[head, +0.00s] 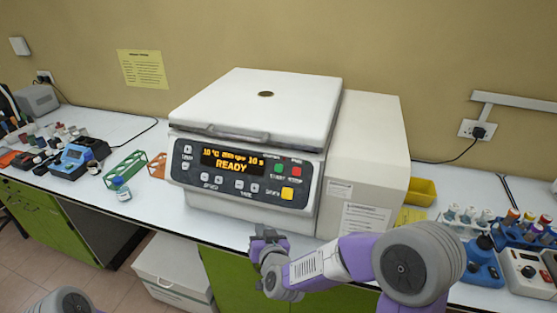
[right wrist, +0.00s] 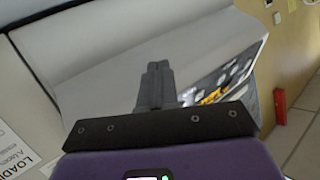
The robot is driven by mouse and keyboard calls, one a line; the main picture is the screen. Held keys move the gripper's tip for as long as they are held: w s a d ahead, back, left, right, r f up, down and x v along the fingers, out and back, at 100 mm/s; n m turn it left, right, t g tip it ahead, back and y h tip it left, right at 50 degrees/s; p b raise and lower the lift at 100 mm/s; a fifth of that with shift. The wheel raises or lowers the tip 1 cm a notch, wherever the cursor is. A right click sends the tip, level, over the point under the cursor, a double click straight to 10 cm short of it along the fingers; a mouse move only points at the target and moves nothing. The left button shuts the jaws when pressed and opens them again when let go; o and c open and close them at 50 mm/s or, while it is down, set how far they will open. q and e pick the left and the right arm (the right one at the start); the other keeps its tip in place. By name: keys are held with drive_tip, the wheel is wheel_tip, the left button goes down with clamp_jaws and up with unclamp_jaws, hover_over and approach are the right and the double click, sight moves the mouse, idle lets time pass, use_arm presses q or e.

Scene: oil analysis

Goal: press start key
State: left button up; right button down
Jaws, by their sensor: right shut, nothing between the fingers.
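The white centrifuge (head: 250,105) stands on the bench with its lid closed. Its dark front panel (head: 193,172) has a lit display (head: 232,162) reading READY. The green start key (head: 278,168) is at the panel's upper right, beside a red key (head: 296,171). My left gripper is out of view.
A green rack (head: 125,170), a small vial (head: 121,189) and an orange rack (head: 157,165) stand left of the machine. A yellow bin (head: 422,191) and a blue tube rack (head: 530,232) are at right. A white box (head: 172,275) is below the bench.

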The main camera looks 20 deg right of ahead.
sight(279, 168)
wheel_tip(279, 168, up, 21)
drive_tip(key=s+d+m+t+h+p, duration=0.1)
drive_tip(key=m+t+h+p, duration=0.1)
drive_tip(key=t+h, duration=0.1)
drive_tip(key=shift+s+d+t, duration=0.3)
drive_tip(key=shift+d+t, duration=0.05)
drive_tip(key=shift+t, duration=0.55)
drive_tip(key=shift+f, duration=0.1)
drive_tip(key=shift+w+d+f+b, duration=0.55)
drive_tip(key=shift+w+d+f, duration=0.2)
drive_tip(key=shift+w, duration=0.3)
drive_tip(key=shift+w+d+f+b, duration=0.65)
drive_tip(key=shift+w+f, duration=0.15)
drive_tip(key=shift+w, duration=0.2)
drive_tip(key=shift+w+d+f+b, duration=0.5)
drive_tip(key=shift+w+d+f, duration=0.25)
drive_tip(key=shift+w, duration=0.3)
drive_tip(key=shift+f, duration=0.1)
drive_tip(key=shift+w+d+f+b, duration=0.15)
drive_tip(key=shift+w+b, duration=0.15)
drive_tip(key=shift+b, duration=0.15)
